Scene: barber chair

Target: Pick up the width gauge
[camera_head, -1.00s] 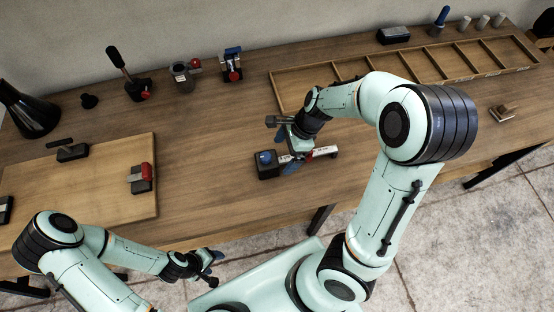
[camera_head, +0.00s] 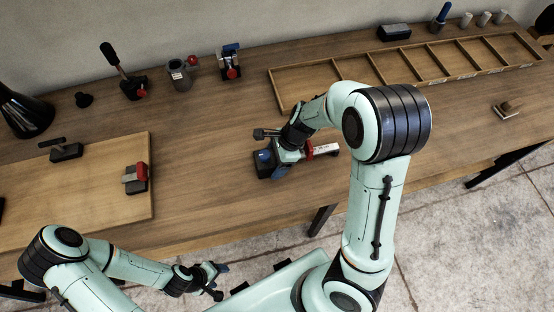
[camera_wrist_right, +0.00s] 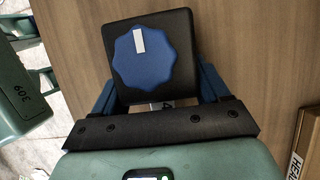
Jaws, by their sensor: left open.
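A black block with a blue eight-sided knob (camera_wrist_right: 143,57), white-marked on top, sits near the table's front edge; it also shows in the head view (camera_head: 264,158). A red and white bar (camera_head: 322,150) lies just right of it. I cannot tell for certain which of these is the width gauge. My right gripper (camera_head: 280,165) is low over the block. In the right wrist view its blue fingers (camera_wrist_right: 160,85) stand apart on both sides of the block; contact is not clear. My left gripper (camera_head: 218,280) is open and empty in front of the table.
A long divided wooden tray (camera_head: 375,81) lies at the back right. A wooden board (camera_head: 85,190) with black clamps is at the left. Several small tools stand along the back, including a red-knobbed fixture (camera_head: 229,65).

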